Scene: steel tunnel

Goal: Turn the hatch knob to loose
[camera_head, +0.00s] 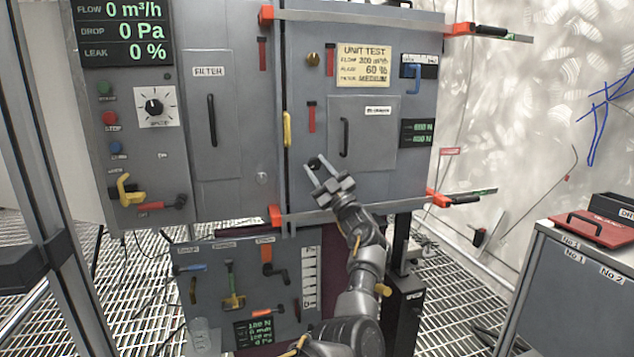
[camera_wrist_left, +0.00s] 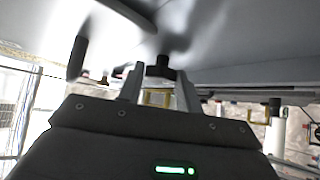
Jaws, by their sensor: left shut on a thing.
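The hatch knob (camera_head: 314,163) is a small dark knob on the grey cabinet's right door, low and left of the hatch panel (camera_head: 372,150). My left gripper (camera_head: 317,170) reaches up to it, one finger on each side, and is shut on it. In the left wrist view the black knob (camera_wrist_left: 160,71) sits between the two grey fingertips, its stem meeting the grey door surface. The fingers hide part of the knob, and I cannot read its turned position. My right gripper is not in view.
A black hatch handle (camera_head: 344,137) stands just right of the gripper, and a yellow door handle (camera_head: 287,129) to its left. Orange clamps (camera_head: 275,216) hold bars across the cabinet. A tool panel (camera_head: 240,285) hangs below. A grey cart (camera_head: 580,285) stands at right.

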